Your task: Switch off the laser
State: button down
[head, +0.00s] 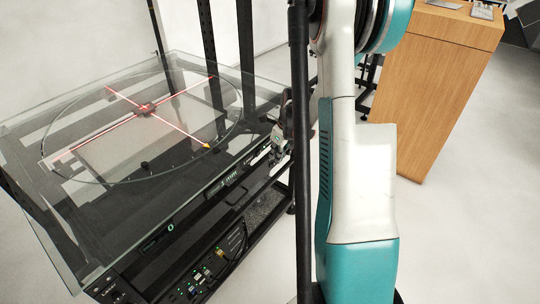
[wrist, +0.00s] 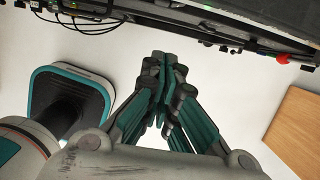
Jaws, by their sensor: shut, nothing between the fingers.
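Red laser lines (head: 175,95) cross over the turntable's clear round plate (head: 62,112) and meet at a small hub (head: 147,109). The turntable's dark front panel (head: 165,243) carries small lit displays, connectors and cables. I cannot tell which control is the laser switch. My gripper (head: 279,150) is at the turntable's right front corner, partly hidden in the head view by my arm. In the wrist view my gripper (wrist: 164,85) is shut and empty, with its fingertips apart from the dark equipment edge. A red knob-like part (wrist: 283,59) shows on that edge at right.
A glass sheet (head: 55,253) covers the turntable and overhangs its front. A wooden cabinet (head: 435,85) stands at the right, also at right in the wrist view (wrist: 297,135). Black cables (wrist: 85,20) hang at the equipment's edge. Pale floor (head: 470,215) is clear at right.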

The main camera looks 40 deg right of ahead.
jog(key=p+v, duration=0.3)
jog(key=v, duration=0.6)
jog(key=shift+w, duration=0.2)
